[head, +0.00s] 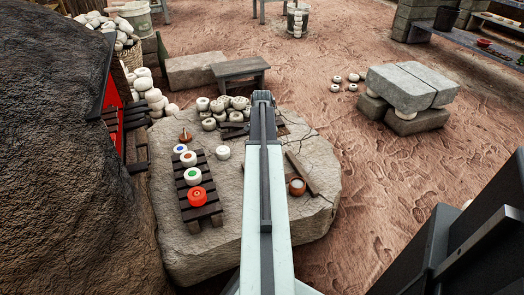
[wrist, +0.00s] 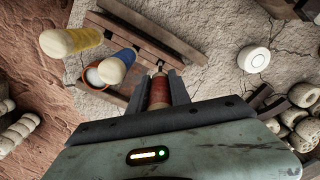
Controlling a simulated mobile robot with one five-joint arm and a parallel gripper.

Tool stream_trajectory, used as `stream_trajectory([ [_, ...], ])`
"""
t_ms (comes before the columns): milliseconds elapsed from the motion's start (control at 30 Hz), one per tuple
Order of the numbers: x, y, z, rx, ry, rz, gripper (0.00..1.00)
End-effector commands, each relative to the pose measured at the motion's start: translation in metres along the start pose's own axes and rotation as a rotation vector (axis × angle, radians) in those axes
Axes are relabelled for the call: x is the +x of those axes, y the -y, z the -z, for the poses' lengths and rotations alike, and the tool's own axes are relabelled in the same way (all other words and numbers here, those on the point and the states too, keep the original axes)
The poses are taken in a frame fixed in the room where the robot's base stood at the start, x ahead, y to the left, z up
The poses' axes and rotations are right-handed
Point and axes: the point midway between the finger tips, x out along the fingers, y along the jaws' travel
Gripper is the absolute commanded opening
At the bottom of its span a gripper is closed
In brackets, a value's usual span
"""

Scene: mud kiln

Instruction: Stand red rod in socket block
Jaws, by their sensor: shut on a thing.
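My gripper (wrist: 161,80) is shut on the red rod (wrist: 158,92) in the wrist view. In the head view my gripper (head: 263,97) is at the far end of the arm, over the far part of the stone slab, and the rod is hidden. A blue-ended rod (wrist: 118,67) and a yellow-ended rod (wrist: 68,42) show left of the gripper in the wrist view. A wooden piece (wrist: 140,40) lies above the gripper there. I cannot tell whether it is the socket block.
The stone slab (head: 235,239) carries a slatted rack (head: 183,187) with several white and red discs. A small brown cup (head: 296,187) stands right of the arm. Piled pale stones (head: 208,124) lie left of the gripper. A white disc (wrist: 254,59) sits alone on the slab.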

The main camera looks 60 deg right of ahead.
Motion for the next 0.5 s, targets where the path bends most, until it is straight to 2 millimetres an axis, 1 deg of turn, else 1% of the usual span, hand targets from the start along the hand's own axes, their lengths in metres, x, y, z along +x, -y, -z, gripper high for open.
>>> stream_trajectory([
  [500,0.014,0.000,0.000,0.000,0.000,0.000,0.00],
])
